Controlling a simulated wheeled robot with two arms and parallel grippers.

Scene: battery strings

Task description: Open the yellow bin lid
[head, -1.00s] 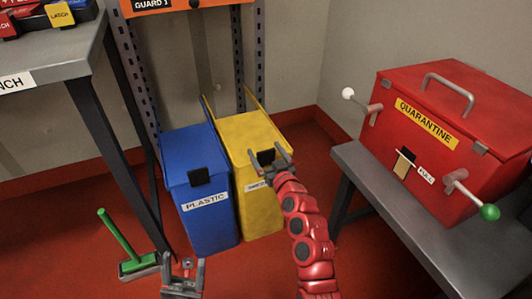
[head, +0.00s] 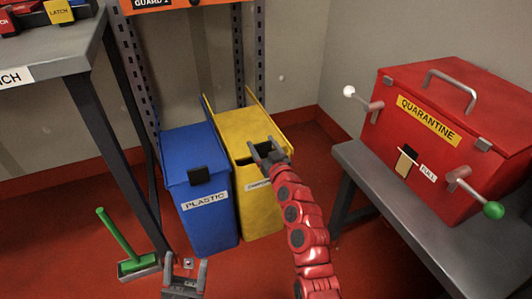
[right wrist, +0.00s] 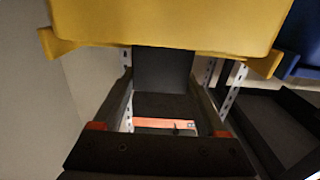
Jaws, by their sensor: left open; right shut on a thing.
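The yellow bin (head: 262,212) stands on the floor beside the blue bin. Its yellow lid (head: 235,127) sits slightly raised at the front, with a dark gap under its front edge. My right gripper (head: 266,150) is shut on the lid's black tab at that edge. In the right wrist view the black tab (right wrist: 163,68) is between the fingers, below a yellow panel. The gripper covers part of the bin's label. My left gripper (head: 187,272) is open and empty, low in front of the blue bin.
The blue bin (head: 208,218), labelled PLASTIC, is close on the left with its lid down. A red QUARANTINE box (head: 445,130) stands on a grey bench (head: 385,205) at the right. Shelf posts (head: 260,55) rise behind the bins.

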